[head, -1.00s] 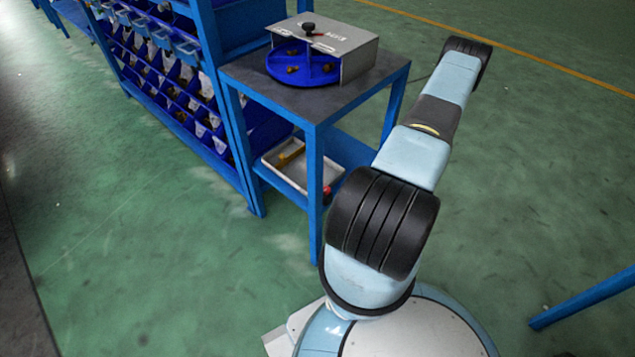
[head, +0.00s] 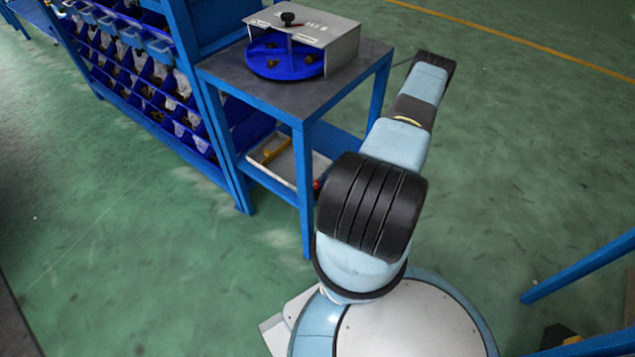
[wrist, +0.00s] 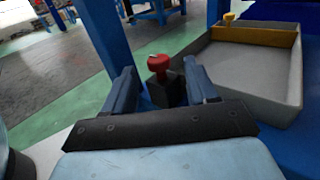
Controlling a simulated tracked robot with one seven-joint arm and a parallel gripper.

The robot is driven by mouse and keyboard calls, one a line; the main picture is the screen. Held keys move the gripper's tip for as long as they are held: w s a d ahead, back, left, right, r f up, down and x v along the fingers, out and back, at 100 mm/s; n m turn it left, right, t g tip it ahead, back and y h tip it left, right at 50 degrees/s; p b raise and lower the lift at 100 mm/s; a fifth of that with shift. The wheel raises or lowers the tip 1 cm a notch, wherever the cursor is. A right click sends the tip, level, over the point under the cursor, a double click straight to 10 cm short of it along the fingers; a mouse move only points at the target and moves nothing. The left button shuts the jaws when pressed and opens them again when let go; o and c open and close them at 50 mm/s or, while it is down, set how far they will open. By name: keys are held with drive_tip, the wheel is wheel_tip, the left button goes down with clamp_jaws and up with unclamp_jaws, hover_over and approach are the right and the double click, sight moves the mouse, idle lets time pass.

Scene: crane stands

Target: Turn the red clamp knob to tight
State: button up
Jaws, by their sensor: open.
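The red clamp knob (wrist: 159,64) sits on a dark block (wrist: 167,91) in the middle of the wrist view. A small part of the knob (head: 317,184) also shows in the head view by the lower shelf, beside my arm. My gripper (wrist: 160,72) is open, with one blue-grey finger to the left of the knob and one to the right. In the picture the knob lies between the fingers; I cannot tell whether they reach around it or touch it. My arm hides the gripper in the head view. I cannot read the knob's tight mark.
A grey tray (wrist: 245,78) with a yellow piece stands right of the knob on the blue lower shelf (head: 262,180). A blue table leg (wrist: 104,40) rises left of it. A grey box with a black knob (head: 288,19) stands on the table top. Green floor is open to the right.

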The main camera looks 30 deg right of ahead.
sight(316, 183)
drive_tip(key=shift+x, duration=2.75)
